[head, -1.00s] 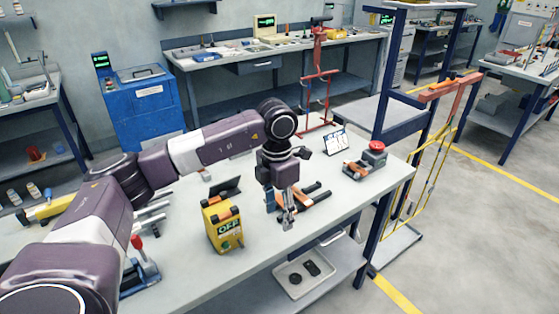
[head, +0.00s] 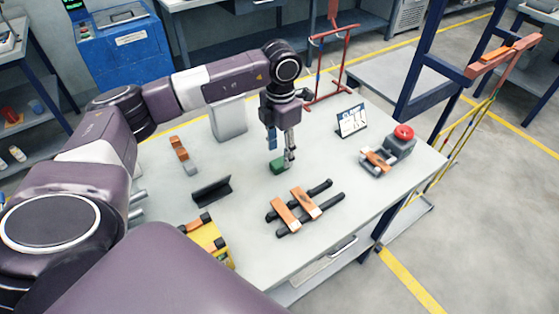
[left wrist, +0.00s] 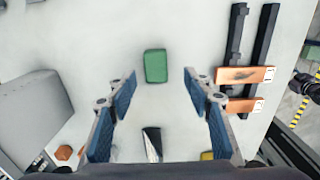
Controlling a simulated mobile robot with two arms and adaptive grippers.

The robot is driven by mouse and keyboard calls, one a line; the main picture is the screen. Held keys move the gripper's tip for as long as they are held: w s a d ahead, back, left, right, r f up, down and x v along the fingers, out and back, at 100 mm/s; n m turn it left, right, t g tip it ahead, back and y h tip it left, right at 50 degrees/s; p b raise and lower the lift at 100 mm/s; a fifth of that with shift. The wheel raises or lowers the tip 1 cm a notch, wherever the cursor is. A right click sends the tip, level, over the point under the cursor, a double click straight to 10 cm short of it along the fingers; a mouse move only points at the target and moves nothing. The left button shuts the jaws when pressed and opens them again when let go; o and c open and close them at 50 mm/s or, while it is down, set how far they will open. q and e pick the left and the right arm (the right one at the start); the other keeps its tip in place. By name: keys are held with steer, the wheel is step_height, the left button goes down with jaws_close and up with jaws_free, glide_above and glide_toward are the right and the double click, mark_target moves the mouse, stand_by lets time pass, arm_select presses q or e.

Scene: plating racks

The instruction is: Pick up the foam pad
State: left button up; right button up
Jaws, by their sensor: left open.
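The foam pad, taken to be the small green block (head: 278,166), lies flat on the light grey workbench (head: 245,240). In the left wrist view the green pad (left wrist: 156,66) shows whole, just ahead of the gap between the fingertips. My left gripper (head: 281,153) points down above the pad, partly covering it in the head view. Its blue-padded fingers are open with nothing between them in the left wrist view (left wrist: 160,80). Whether a finger touches the pad cannot be told. My right gripper is not in view.
Two copper bars (head: 285,215) lie across black rails right of the pad. A grey block (head: 229,119) stands behind left, a black stand (head: 211,191) in front left. A sign (head: 351,121) and a red-button box (head: 400,143) stand right. Bare bench surrounds the pad.

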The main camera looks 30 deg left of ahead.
mark_target(280, 162)
arm_select(q)
steer(key=f, duration=0.1)
steer(key=f+p, duration=0.1)
steer(key=shift+w+a+f, duration=0.15)
steer(key=shift+a+f, duration=0.1)
steer(key=shift+f, duration=0.1)
steer(key=shift+w+f, duration=0.1)
steer(key=shift+f, duration=0.75)
steer(key=shift+c, duration=0.4)
steer(key=c, duration=0.9)
steer(key=shift+c, duration=0.2)
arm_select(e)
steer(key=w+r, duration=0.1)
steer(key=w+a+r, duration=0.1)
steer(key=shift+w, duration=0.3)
